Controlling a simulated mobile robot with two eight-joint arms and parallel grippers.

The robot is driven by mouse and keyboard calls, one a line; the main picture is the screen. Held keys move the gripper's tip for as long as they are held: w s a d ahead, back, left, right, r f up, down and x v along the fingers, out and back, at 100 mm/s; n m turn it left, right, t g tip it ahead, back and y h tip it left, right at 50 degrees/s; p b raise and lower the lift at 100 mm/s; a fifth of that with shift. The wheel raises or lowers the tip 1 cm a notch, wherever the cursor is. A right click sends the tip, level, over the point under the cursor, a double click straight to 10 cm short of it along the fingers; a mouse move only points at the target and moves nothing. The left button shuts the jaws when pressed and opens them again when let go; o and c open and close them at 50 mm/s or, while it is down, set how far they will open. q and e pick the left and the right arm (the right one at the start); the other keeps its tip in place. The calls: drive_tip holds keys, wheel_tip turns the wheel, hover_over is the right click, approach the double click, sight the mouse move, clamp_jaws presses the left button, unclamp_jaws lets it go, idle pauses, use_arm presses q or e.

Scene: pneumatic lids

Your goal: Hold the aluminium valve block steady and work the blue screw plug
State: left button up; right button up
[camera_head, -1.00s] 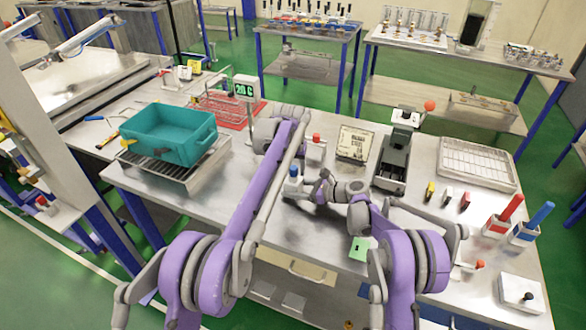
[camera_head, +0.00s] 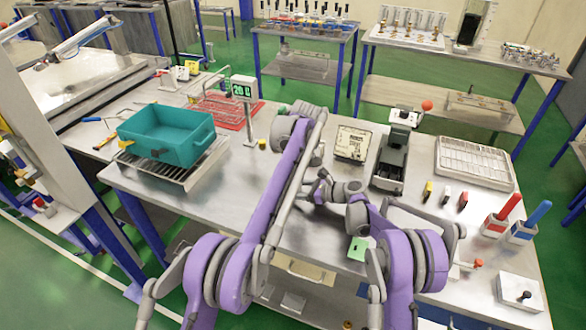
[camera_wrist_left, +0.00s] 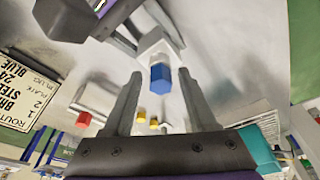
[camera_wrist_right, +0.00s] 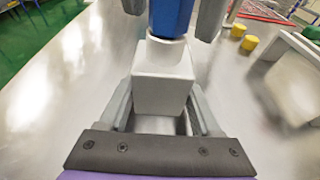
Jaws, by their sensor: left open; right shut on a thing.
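The aluminium valve block (camera_wrist_right: 163,78) is a pale cube-like block with the blue screw plug (camera_wrist_right: 172,15) on it. My right gripper (camera_wrist_right: 165,98) is shut on the block, one finger on each side. My left gripper (camera_wrist_left: 161,92) is open, and its fingers point at the blue plug (camera_wrist_left: 160,79) from either side. The plug lies between the fingertips in the picture, with a gap on both sides; I see no contact. In the head view my left arm (camera_head: 280,180) hides the plug and most of the block, near my right gripper (camera_head: 320,190).
A routing card (camera_head: 353,143) stands behind the grippers. A teal bin (camera_head: 166,135) is on a rack to the left. Small yellow pieces (camera_wrist_right: 250,43) and a pale block with a red plug (camera_wrist_left: 84,118) are nearby.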

use_arm(q)
drive_tip(key=shift+n, duration=0.3)
drive_tip(key=n, duration=0.4)
drive_tip(key=shift+w+d+g+y, duration=0.1)
drive_tip(key=shift+g+y, duration=0.2)
drive_tip(key=shift+g, duration=0.1)
clamp_jaws()
drive_tip(key=m, duration=0.5)
drive_tip(key=shift+a+m+t+h, duration=0.2)
drive_tip(key=shift+m+t+h, duration=0.1)
drive_tip(key=shift+t+h, duration=0.1)
drive_tip(key=shift+s+m+h, duration=0.2)
drive_tip(key=shift+m+h, duration=0.1)
drive_tip(key=shift+m, duration=1)
